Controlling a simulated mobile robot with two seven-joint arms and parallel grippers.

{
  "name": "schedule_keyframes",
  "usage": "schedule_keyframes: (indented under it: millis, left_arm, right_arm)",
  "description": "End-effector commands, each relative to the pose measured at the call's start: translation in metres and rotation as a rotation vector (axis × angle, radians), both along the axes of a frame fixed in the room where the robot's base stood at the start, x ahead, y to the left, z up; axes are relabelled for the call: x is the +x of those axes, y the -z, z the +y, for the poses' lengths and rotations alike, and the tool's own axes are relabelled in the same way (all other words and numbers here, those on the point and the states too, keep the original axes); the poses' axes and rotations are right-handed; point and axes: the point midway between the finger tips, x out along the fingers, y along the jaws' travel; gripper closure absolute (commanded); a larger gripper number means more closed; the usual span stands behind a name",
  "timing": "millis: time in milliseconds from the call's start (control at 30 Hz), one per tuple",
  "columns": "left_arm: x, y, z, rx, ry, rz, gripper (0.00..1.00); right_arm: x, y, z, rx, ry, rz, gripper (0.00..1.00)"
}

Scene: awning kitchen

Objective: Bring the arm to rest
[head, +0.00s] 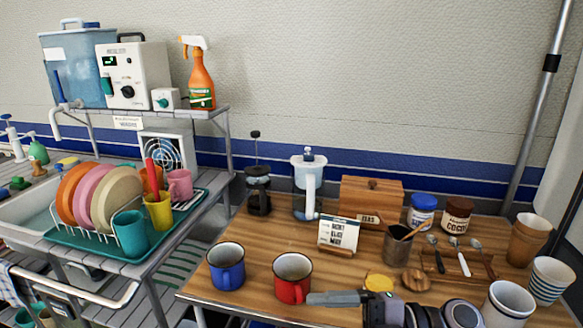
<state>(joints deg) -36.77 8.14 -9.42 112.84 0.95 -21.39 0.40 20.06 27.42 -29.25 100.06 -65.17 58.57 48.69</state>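My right gripper (312,298) is low in the head view, over the front of the wooden table (330,262). Its arm comes in from the bottom right, and its grey finger part points left. The fingertip ends beside the lower right side of a red mug (292,267); I cannot tell if they touch. The red mug stands upright with its white inside showing. I cannot see a gap between the fingers. My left gripper is not in view.
A blue mug (226,268) stands left of the red one. A sign (339,233), wooden box (371,203), metal cup (397,249), jars, spoons and cups (508,302) crowd the right side. A dish rack (120,240) with plates is at left.

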Motion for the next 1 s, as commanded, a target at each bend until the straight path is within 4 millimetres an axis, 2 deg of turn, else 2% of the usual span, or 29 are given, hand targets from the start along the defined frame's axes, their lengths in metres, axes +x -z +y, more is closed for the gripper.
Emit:
schedule_keyframes:
  millis: [100,233,367,433,567,700,833,900,1000]
  left_arm:
    - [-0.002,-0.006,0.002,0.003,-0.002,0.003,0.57]
    - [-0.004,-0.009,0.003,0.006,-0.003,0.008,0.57]
    - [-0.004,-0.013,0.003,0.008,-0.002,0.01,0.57]
    - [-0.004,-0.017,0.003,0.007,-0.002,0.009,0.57]
    - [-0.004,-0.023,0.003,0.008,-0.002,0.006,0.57]
    - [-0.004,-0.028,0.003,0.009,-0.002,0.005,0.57]
    - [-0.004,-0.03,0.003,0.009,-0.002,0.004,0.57]
    - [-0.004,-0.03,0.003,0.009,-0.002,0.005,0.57]
    - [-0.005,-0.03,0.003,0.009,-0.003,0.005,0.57]
  right_arm:
    - [0.006,-0.014,-0.003,0.245,0.197,0.091,0.2]
    - [0.021,-0.008,-0.027,0.427,0.467,0.224,0.2]
    - [0.028,0.025,-0.062,0.515,0.764,0.4,0.2]
    - [0.025,0.053,-0.083,0.523,0.923,0.514,0.2]
    - [-0.002,0.116,-0.118,0.467,1.193,0.754,0.2]
    - [-0.05,0.176,-0.141,0.348,1.39,0.999,0.2]
    - [-0.089,0.21,-0.149,0.251,1.478,1.158,0.2]
    - [-0.101,0.219,-0.151,0.218,1.499,1.207,0.2]
    - [-0.109,0.225,-0.152,0.198,1.511,1.238,0.2]
